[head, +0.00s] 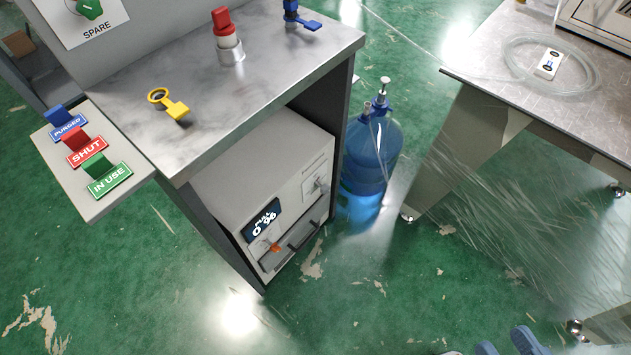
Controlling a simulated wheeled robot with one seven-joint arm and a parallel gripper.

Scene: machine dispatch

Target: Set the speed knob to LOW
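A light grey machine (262,165) stands on the lower shelf of the bench, seen from above at an angle. Its front has a dark display (263,221) with white characters, a small orange part (272,246) and a dark handle (305,235). A small pale control, perhaps a knob (318,186), sits on a panel at the front's upper right. I cannot read its markings or tell its setting. No control in view is legibly marked speed or LOW. My gripper is not in view.
The bench top (290,75) holds a yellow tag (170,104), a red-topped part (226,35) and a blue part (300,16). A side ledge (95,207) carries coloured signs. A blue water bottle (370,150) stands beside the bench. Another table (500,70) is at right. Green floor lies open in front.

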